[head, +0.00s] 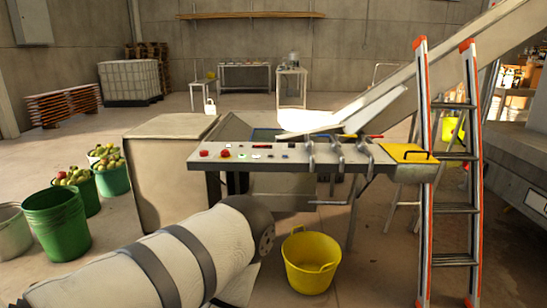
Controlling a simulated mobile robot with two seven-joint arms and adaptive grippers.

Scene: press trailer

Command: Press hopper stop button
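A control panel (275,162) stands across the middle of the head view. Its left part carries a red button (204,153) at the far left and a second red button (225,153) beside it. A small green button (241,156) and a small red-lit display (262,146) lie further right. The labels are too small to read, so I cannot tell which one is the hopper stop. A white arm link of mine with dark bands (185,245) reaches from the lower left toward the panel's front. No fingers of either gripper show.
Levers (338,150) and a yellow plate (407,153) sit at the panel's right. A yellow bucket (311,262) stands on the floor in front. A ladder (452,180) stands at right. Green buckets (57,222), some with apples, stand at left.

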